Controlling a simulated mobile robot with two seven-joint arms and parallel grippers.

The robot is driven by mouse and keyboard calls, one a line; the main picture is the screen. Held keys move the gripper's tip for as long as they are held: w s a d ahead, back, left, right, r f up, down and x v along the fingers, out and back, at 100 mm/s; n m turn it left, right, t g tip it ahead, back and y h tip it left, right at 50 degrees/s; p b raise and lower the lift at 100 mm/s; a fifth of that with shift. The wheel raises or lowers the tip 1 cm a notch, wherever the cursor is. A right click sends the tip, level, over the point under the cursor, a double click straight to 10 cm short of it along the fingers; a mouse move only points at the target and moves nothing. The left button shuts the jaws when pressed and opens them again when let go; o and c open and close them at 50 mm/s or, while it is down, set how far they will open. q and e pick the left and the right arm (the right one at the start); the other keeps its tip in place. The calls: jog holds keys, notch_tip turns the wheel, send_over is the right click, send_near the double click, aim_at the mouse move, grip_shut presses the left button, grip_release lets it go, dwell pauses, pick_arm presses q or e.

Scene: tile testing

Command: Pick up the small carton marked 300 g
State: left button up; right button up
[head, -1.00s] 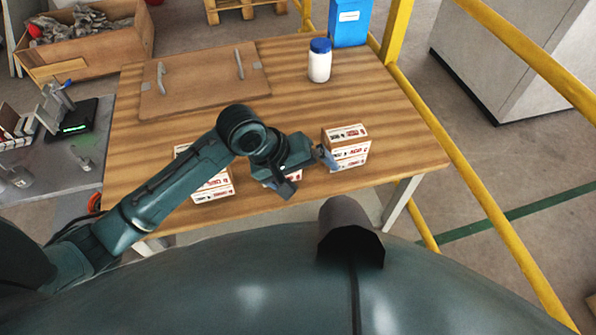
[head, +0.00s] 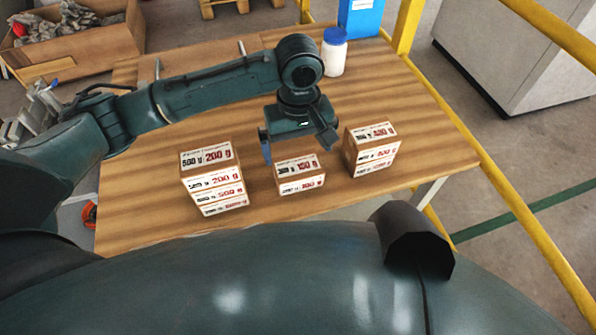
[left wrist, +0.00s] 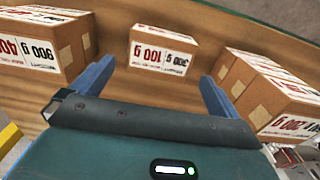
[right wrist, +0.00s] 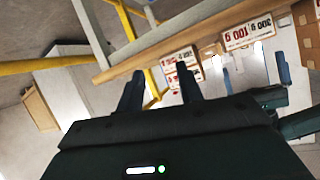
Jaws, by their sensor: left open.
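The small carton marked 300 g and 100 g (head: 299,174) sits in the middle of a row at the table's near edge; it also shows in the left wrist view (left wrist: 163,62) and the right wrist view (right wrist: 248,33). My left gripper (head: 297,147) is open, above and just behind it in the head view. In the left wrist view the blue fingers (left wrist: 158,72) are apart, with the carton beyond them and nothing held. My right gripper (right wrist: 159,72) has its dark fingers apart and empty, below the table's level; it is not visible in the head view.
A taller carton or stack marked 200 g (head: 213,183) stands to the left, and another marked 400 g (head: 370,150) to the right. A white jar with a blue lid (head: 334,52) and blue box (head: 361,17) stand behind on the table (head: 420,130). Yellow rails (head: 480,155) run along the right.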

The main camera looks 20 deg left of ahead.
aim_at(297, 166)
pick_arm(q)
notch_tip(297, 166, down, 7)
jog(key=shift+a+f+b, duration=0.1)
jog(key=shift+f+b, duration=0.1)
jog(key=shift+b, duration=0.45)
jog(key=shift+c, duration=0.2)
jog(key=shift+r, duration=0.1)
jog(key=c, duration=0.9)
